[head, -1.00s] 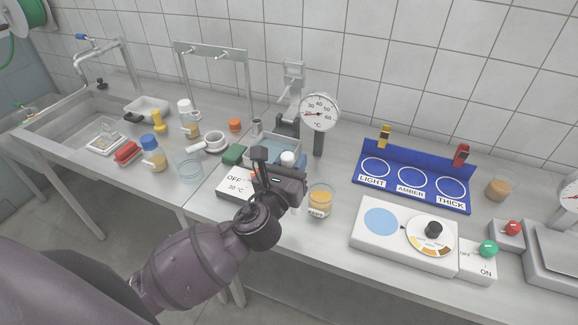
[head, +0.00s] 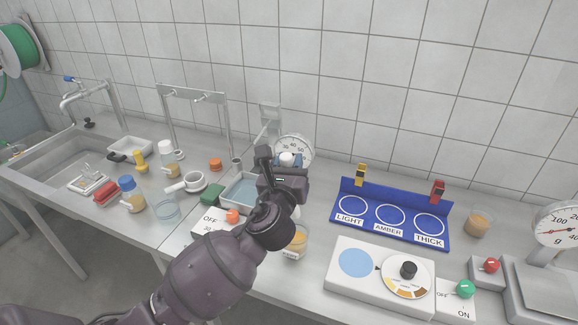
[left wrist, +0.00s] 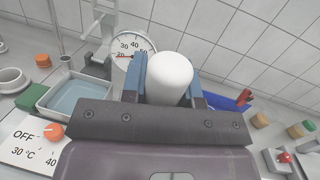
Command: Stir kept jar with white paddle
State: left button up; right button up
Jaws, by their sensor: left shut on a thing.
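My left gripper (head: 289,168) is shut on a white, round-topped piece (left wrist: 170,75), seemingly the white paddle's handle, between its blue fingers in the left wrist view. Its white top (head: 287,157) also shows in the head view, but its lower end is hidden. The kept jar (head: 296,242), a clear jar with amber contents and a label, stands on the bench, below and slightly right of the gripper in the picture. My forearm partly covers it. My right gripper is not in view.
A water bath (head: 240,190) and its OFF control panel (head: 212,222) are left of the gripper. A blue LIGHT/AMBER/THICK rack (head: 390,214) and a white dial device (head: 380,270) stand right. Bottles and cups crowd the left. Bench between jar and rack is clear.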

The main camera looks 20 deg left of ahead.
pick_arm(q)
jog(key=shift+f+b, duration=3.7)
jog(key=shift+f, duration=1.55)
jog(key=shift+w+f+b, duration=0.1)
jog(key=shift+f+b, duration=0.3)
jog(key=shift+f, duration=0.35)
jog(key=shift+d+f, duration=0.1)
jog(key=shift+f, duration=0.1)
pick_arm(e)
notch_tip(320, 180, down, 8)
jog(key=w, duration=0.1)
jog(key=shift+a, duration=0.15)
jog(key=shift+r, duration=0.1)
